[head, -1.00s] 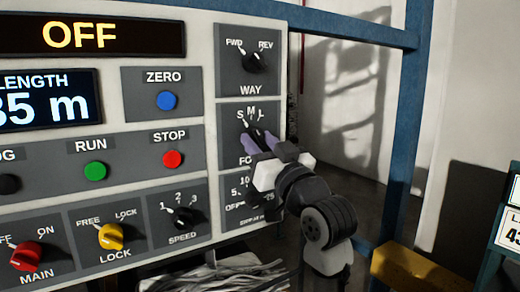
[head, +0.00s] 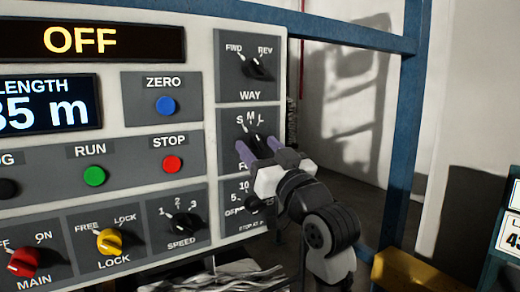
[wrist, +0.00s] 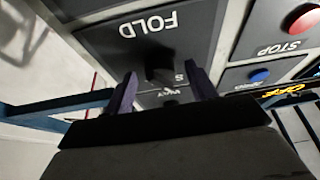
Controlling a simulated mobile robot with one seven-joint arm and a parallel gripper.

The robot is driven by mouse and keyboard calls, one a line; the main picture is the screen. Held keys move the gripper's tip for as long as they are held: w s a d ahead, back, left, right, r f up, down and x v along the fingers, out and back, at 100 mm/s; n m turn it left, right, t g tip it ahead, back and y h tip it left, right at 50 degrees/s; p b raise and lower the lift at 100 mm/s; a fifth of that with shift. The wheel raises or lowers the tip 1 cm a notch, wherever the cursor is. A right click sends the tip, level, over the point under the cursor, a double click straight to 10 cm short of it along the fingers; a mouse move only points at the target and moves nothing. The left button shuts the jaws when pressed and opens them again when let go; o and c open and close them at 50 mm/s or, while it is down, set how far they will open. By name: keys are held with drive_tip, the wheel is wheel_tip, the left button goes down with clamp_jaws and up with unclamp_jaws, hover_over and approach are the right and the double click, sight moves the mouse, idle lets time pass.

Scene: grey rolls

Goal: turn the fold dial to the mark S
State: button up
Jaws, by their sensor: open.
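The fold dial is a black knob on a dark grey plate, under the marks S, M and L, at the right of the panel in the head view (head: 252,138). In the wrist view the dial (wrist: 160,66) shows upside down, with FOLD above it and S beside it. My gripper (head: 260,150) is open, its purple fingers apart at the dial's front. In the wrist view my gripper (wrist: 162,92) has one finger on each side of the dial, with gaps visible. The fingers partly cover the plate, and I cannot tell exactly which mark the pointer faces.
The WAY dial (head: 257,67) is just above, and a partly hidden dial plate (head: 240,207) is just below. The red STOP button (head: 169,164) is to the left. A blue frame post (head: 402,130) stands to the right.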

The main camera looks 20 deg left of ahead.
drive_tip(key=b+v, duration=0.4)
drive_tip(key=v, duration=0.9)
drive_tip(key=shift+f, duration=0.2)
drive_tip(key=shift+d, duration=0.1)
